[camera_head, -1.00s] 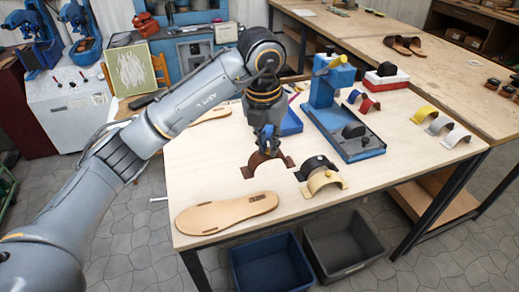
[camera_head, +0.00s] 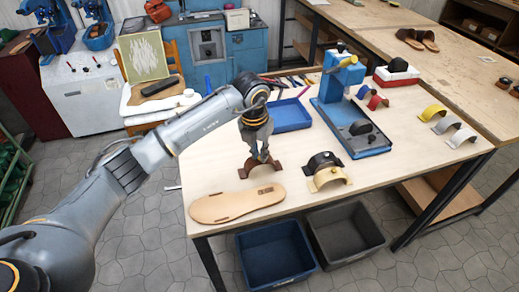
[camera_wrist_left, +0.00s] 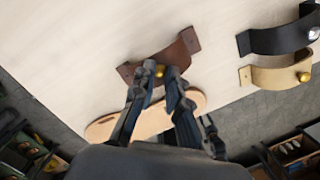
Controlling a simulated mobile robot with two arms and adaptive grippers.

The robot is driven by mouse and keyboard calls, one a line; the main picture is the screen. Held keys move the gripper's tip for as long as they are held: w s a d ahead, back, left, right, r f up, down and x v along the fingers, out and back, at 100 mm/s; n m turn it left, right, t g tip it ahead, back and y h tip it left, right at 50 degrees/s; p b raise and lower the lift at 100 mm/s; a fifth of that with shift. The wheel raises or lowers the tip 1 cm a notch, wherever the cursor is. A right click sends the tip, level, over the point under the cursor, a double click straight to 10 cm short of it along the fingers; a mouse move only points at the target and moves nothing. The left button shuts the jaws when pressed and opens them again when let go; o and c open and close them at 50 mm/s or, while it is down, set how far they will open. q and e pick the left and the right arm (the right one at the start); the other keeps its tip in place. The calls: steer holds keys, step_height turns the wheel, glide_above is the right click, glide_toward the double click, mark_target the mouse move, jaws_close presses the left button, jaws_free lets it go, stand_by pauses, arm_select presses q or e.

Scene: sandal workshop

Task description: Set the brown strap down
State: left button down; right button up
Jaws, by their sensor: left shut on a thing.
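The brown strap (camera_head: 264,171) is a small arched piece of leather with flat ends, at the front left of the light wooden table, just behind a tan sandal sole (camera_head: 237,205). My left gripper (camera_head: 259,158) is above it, pointing down and shut on it. In the left wrist view the brown strap (camera_wrist_left: 180,53) shows beyond my left fingers (camera_wrist_left: 160,76), with a gold stud between them. The strap is at or very near the table top; I cannot tell whether it touches. My right gripper is not in view.
A black strap (camera_head: 322,161) and a gold strap (camera_head: 330,179) stand close to the right. Behind are a blue tray (camera_head: 290,116) and a blue press (camera_head: 345,125). Two bins, blue (camera_head: 272,262) and grey (camera_head: 345,236), stand below the table's front edge.

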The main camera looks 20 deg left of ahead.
mark_target(256, 163)
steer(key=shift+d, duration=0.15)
arm_select(q)
steer(key=shift+f, duration=0.15)
steer(key=c, duration=1.3)
jaws_free()
steer(key=shift+c, duration=0.2)
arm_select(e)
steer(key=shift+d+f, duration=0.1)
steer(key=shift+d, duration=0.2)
arm_select(q)
steer(key=shift+r, duration=0.5)
step_height(256, 163, up, 11)
steer(key=s+b, duration=0.1)
steer(key=b, duration=0.2)
steer(key=shift+s+a+r+b, duration=0.15)
steer(key=shift+s+a+b, duration=0.15)
steer(key=shift+b, duration=0.1)
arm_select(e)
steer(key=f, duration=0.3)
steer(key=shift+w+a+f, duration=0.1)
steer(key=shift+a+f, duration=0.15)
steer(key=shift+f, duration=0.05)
